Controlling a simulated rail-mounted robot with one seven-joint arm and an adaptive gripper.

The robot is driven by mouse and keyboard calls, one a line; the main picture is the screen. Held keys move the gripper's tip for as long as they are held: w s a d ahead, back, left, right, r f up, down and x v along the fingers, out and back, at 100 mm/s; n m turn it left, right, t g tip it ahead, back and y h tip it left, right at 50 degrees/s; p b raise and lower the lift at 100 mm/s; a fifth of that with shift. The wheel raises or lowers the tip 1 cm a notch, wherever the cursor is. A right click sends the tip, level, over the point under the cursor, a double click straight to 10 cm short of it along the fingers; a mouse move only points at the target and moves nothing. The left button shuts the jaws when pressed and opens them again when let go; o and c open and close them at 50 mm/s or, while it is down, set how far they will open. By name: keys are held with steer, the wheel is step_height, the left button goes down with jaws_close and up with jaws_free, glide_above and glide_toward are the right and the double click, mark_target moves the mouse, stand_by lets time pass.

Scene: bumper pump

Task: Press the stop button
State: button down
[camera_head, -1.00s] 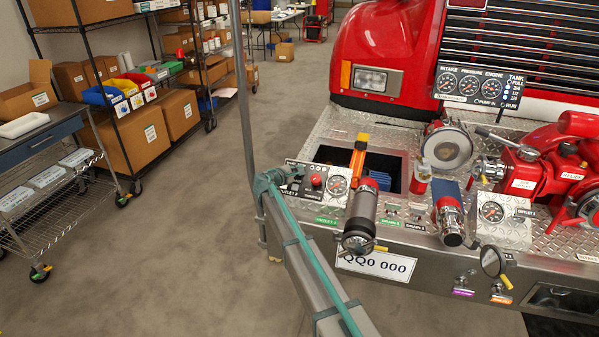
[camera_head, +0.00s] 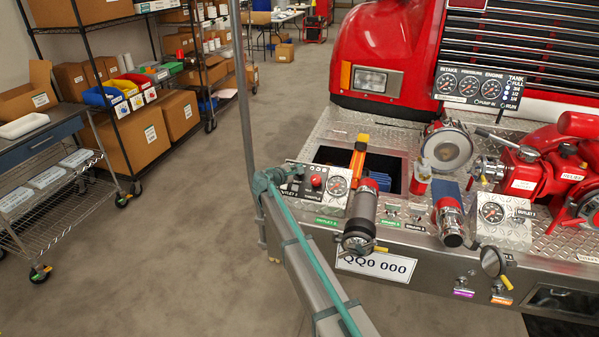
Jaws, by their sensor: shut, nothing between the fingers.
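A small control panel (camera_head: 300,201) stands on the left end of the truck's metal bumper. It carries a round red knob or button (camera_head: 316,181), dark controls (camera_head: 293,184) left of it and a gauge (camera_head: 337,185) on its right. The label below the red control seems to read THROTTLE. The panel's other lettering is too small or covered, so I cannot tell which control is the stop button. A teal fitting (camera_head: 265,181) partly covers the panel's left edge.
A steel beam with a teal rod (camera_head: 315,271) runs from the foreground to the panel's left side, beside a thin upright pole (camera_head: 246,95). Shelving (camera_head: 66,125) and a wire cart (camera_head: 50,180) are left; floor between is clear.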

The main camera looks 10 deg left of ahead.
steer(key=shift+s+r, duration=0.1)
steer(key=shift+r, duration=0.05)
steer(key=shift+s+a+r+p, duration=0.15)
steer(key=shift+s+r, duration=0.25)
steer(key=shift+r, duration=0.3)
steer(key=shift+s+a+r+p, duration=0.1)
steer(key=shift+s+r+p, duration=0.1)
steer(key=shift+s+r, duration=0.35)
steer(key=shift+s+a+r+p, duration=0.15)
steer(key=shift+s+r, duration=0.15)
steer(key=shift+r, duration=0.5)
steer(key=shift+d, duration=0.15)
